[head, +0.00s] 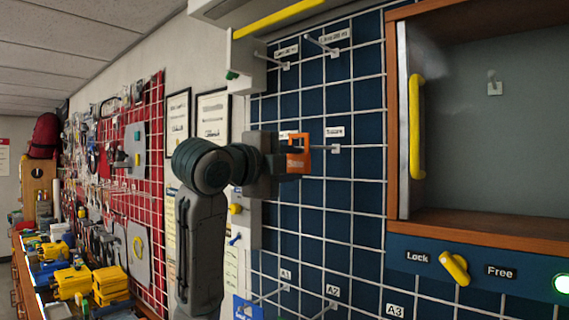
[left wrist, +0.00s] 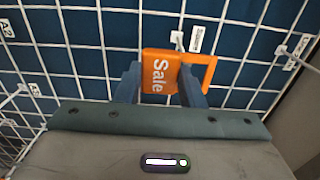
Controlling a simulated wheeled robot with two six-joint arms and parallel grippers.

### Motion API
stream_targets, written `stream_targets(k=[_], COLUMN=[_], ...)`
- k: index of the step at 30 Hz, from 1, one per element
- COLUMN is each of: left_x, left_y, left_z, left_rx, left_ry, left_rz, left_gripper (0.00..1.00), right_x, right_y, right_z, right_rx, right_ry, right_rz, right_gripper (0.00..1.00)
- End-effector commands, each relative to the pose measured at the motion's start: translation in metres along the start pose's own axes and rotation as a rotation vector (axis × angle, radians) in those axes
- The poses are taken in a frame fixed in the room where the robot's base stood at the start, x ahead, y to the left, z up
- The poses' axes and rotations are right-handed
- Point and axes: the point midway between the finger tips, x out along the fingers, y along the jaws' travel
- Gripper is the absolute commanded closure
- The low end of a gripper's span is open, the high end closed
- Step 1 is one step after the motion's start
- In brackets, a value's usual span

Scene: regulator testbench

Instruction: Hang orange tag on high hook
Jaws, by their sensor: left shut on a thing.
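Two more hooks (head: 284,66) (head: 332,51) stick out higher up. My right gripper is out of view.
Lower hooks labelled A1, A2 and A3 (head: 395,310) stand along the grid's bottom. A cabinet with a yellow handle (head: 417,125) and a yellow Lock/Free knob (head: 455,267) are at right. A red tool grid (head: 157,150) is at left.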

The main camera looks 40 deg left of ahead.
Motion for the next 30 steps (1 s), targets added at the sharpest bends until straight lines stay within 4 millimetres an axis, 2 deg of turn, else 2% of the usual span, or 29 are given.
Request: stream_targets(k=[9, 19, 30], left_x=[0.020, 0.039, 0.052], left_y=[0.002, 0.003, 0.008], left_z=[0.000, 0.000, 0.000], left_rx=[-0.001, 0.000, 0.001], left_ry=[0.001, 0.000, 0.000], left_rz=[0.001, 0.000, -0.001], left_gripper=[0.86, 0.86, 0.86], right_x=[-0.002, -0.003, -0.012], right_y=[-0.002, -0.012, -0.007], right_z=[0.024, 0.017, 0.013], right_rx=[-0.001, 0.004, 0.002], right_ry=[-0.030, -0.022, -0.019], right_rz=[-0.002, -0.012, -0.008], right_gripper=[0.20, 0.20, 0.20])
